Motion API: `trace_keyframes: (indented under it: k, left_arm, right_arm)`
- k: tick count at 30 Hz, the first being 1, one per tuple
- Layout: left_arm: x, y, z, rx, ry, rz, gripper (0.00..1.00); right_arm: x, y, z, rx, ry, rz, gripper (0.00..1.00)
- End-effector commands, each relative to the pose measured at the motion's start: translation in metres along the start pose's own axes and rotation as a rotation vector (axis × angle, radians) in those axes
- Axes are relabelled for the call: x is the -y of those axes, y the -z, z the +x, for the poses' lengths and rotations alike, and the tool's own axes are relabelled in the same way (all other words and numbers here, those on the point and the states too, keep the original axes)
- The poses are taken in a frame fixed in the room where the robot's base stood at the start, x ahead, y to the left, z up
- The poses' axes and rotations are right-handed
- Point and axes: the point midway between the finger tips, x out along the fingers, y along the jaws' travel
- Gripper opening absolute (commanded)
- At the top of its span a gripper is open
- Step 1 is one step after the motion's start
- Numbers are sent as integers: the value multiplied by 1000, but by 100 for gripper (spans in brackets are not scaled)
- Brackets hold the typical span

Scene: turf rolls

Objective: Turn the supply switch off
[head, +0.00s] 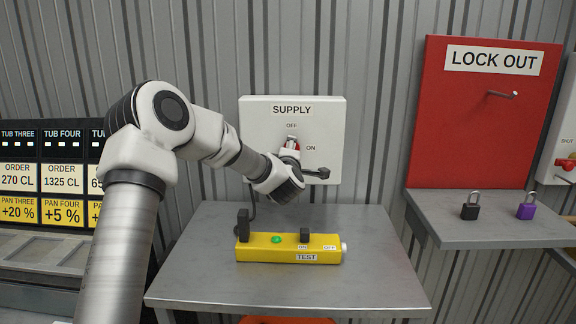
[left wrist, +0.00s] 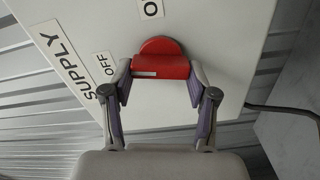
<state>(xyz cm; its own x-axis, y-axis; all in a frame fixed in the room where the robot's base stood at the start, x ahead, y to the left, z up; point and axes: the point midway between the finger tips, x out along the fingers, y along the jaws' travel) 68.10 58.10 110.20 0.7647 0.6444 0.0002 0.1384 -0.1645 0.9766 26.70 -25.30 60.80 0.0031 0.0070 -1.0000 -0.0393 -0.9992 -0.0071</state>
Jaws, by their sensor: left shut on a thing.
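The white supply box (head: 328,118) hangs on the corrugated wall, with OFF lettered above its switch and ON to the right. The red switch knob (head: 289,148) is partly hidden behind my left gripper (head: 290,150) in the head view. In the left wrist view the red knob (left wrist: 160,60) sits between the two fingers of my left gripper (left wrist: 160,80), which is shut on it. My right gripper is not in view.
A yellow test unit (head: 270,248) lies on the grey table (head: 200,285) below the box. A dark arm-like part (head: 318,173) juts out by the box's lower right. A red LOCK OUT board (head: 470,120) stands right, above a shelf with black (head: 469,212) and purple (head: 526,211) padlocks.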

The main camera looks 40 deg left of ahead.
Motion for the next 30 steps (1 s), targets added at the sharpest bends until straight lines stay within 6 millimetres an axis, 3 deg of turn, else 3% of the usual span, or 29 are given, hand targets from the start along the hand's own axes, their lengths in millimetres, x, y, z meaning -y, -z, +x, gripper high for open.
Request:
trace_keyframes:
  k: [1,9,28,29,30]
  left_arm:
    - [3,-2,0,1,-7,-31,23]
    - [0,-1,0,1,-7,-177,23]
    - [-4,0,0,1,-8,-234,24]
    - [-4,0,0,1,-8,-234,62]
    - [-4,0,0,1,-8,-234,76]
  right_arm:
    - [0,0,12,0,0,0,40]
    - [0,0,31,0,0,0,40]
    - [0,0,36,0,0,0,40]
    - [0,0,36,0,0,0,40]
    - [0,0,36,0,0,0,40]
